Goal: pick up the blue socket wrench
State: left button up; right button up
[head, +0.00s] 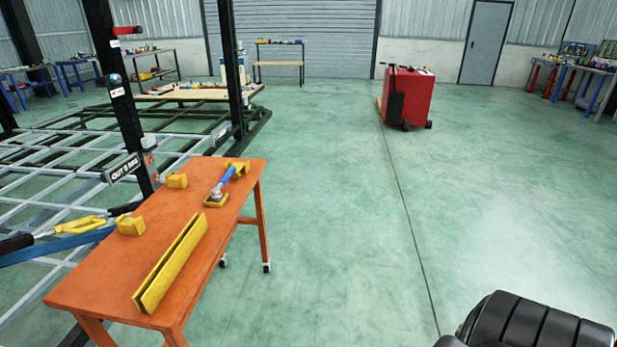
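The blue socket wrench (228,178) lies on the orange table (120,262), near its far right end. Its blue handle runs diagonally between two yellow holders, the near one (216,200) and the far one (238,165), and seems to rest across them. A grey end shows at the near holder. Neither of my grippers is in view, and nothing is touching the wrench.
Two yellow blocks (130,226) (177,181) and a long yellow slotted bar (172,265) sit on the table. A black post (128,120) and a metal frame stand behind it. A red cabinet (408,98) stands far off. Open floor lies right. A black ribbed object (530,325) fills the lower right.

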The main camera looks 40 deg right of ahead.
aim_at(216, 195)
jog(key=z, duration=1.6)
jog(key=i, duration=1.2)
